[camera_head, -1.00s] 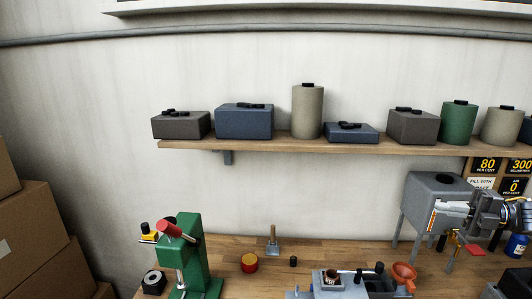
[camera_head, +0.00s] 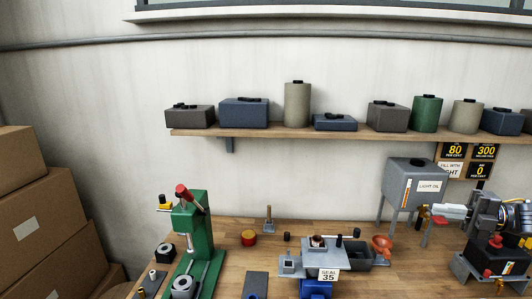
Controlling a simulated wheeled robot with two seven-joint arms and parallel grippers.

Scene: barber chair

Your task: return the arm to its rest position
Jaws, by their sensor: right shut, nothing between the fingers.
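My right arm comes in from the right edge, and its gripper (camera_head: 438,213) is at the right, level with the lower part of the grey light oil tank (camera_head: 411,180). The gripper is shut and empty, with its fingers pointing left. It overlaps the tank's right side in the picture; I cannot tell the gap in depth. My left gripper and arm are not in view.
A green press (camera_head: 190,228) with a red handle stands at the left of the wooden bench (camera_head: 228,262). A grey fixture (camera_head: 322,258) marked SEAL 35 and an orange funnel (camera_head: 382,243) are at the middle right. A wall shelf (camera_head: 290,132) holds boxes and canisters. Cartons (camera_head: 45,225) stand at far left.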

